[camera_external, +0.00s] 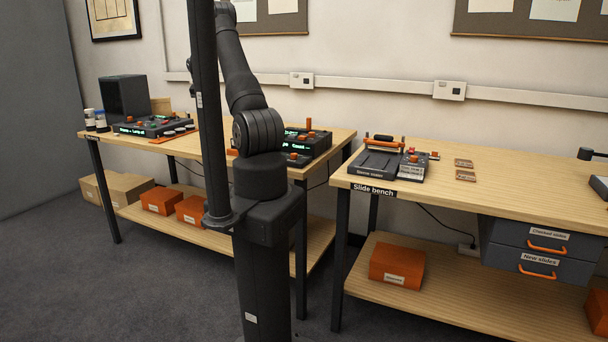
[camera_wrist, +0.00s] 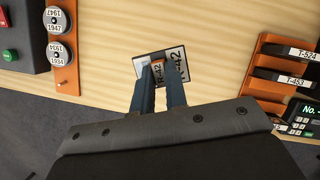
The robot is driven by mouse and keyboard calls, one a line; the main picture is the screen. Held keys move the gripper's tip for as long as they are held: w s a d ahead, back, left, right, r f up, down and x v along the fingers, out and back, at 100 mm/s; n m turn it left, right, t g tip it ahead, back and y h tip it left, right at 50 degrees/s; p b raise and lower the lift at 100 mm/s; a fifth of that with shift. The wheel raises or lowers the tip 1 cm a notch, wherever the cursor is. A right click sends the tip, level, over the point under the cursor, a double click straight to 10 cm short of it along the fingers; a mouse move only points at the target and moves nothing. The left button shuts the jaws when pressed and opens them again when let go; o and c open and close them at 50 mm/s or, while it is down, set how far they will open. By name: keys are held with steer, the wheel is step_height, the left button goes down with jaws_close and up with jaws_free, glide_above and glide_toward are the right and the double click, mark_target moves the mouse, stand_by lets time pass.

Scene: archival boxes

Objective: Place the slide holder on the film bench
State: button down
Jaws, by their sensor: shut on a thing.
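My gripper (camera_wrist: 163,78) is shut in the wrist view, its two blue-grey fingers on a small flat holder (camera_wrist: 180,62) with a dark edge and "R-42" labels, which I take to be the slide holder. An orange part with a smaller "R-42" shows between the fingertips. The holder is over a pale wooden bench top (camera_wrist: 110,40); whether it touches the wood I cannot tell. In the external view the left bench (camera_external: 338,140), likely the film bench, has its sign mostly unreadable. My gripper and the holder are hidden there behind my arm and column.
In the wrist view, an orange strip with round reels (camera_wrist: 60,50) lies left and an orange rack (camera_wrist: 268,70) with labelled slots stands right. Bare wood lies around the holder. In the external view, the slide bench (camera_external: 540,190) stands right, bearing a slide device (camera_external: 385,165).

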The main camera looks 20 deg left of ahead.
steer(key=f, duration=0.3)
steer(key=shift+s+a, duration=0.15)
steer(key=shift+a, duration=0.1)
glide_toward(189, 142)
steer(key=shift+w+a+f, duration=0.35)
steer(key=shift+w+f, duration=0.1)
steer(key=shift+w, duration=0.3)
steer(key=shift+f, duration=2)
steer(key=shift+f, duration=0.1)
steer(key=c, duration=1.5)
jaws_free()
steer(key=shift+o, duration=0.2)
steer(key=v, duration=1.2)
steer(key=shift+s, duration=0.15)
